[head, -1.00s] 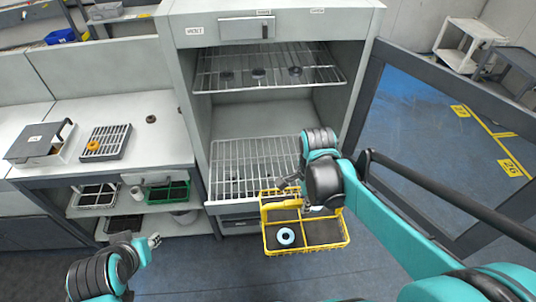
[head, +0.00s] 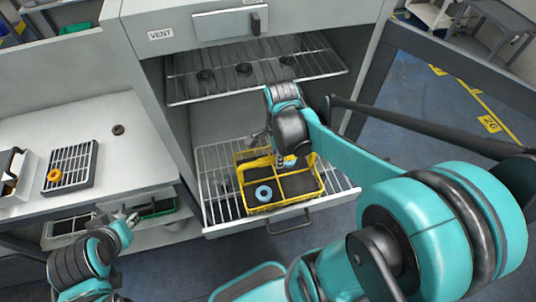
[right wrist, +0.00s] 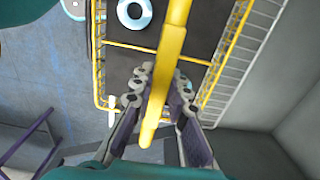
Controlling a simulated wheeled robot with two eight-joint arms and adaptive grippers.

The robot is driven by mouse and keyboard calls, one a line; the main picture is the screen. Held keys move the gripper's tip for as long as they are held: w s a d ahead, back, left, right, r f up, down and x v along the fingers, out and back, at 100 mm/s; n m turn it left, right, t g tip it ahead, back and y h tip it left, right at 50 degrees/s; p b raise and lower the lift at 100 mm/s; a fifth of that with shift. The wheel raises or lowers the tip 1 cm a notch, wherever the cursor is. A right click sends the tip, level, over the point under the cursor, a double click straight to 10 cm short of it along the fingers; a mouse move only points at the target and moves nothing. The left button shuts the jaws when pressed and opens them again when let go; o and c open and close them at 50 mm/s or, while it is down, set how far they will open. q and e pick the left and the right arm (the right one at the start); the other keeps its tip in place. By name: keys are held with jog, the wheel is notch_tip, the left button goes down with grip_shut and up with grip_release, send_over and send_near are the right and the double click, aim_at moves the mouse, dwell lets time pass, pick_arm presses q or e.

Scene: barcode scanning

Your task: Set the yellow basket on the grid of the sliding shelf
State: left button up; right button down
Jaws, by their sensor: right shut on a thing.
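The yellow basket (head: 318,186) is over the grid of the lower sliding shelf (head: 344,187), which sticks out of the cabinet. I cannot tell whether the basket touches the grid. It has dark compartments, and a light-blue ring (head: 263,193) lies in one of them. My right gripper (head: 283,160) is shut on the basket's yellow handle. In the right wrist view the handle (right wrist: 172,62) runs between the two fingers (right wrist: 160,105). The ring (right wrist: 135,12) also shows there. My left gripper (head: 128,218) is low at the left, away from the basket; its finger opening is unclear.
An upper wire rack (head: 250,78) with several dark round pieces hangs above the lower shelf. The cabinet's open door (head: 435,118) stands at the right. A worktable (head: 118,165) on the left holds a slotted tray (head: 72,165) with an orange ring.

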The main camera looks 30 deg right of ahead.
jog(key=b, duration=0.2)
send_over(270, 153)
notch_tip(270, 153, down, 6)
jog(key=shift+s, duration=0.1)
jog(key=shift+f+b, duration=0.6)
jog(key=shift+f, duration=1.45)
jog(key=shift+f, duration=0.1)
jog(key=c, duration=1.5)
grip_release()
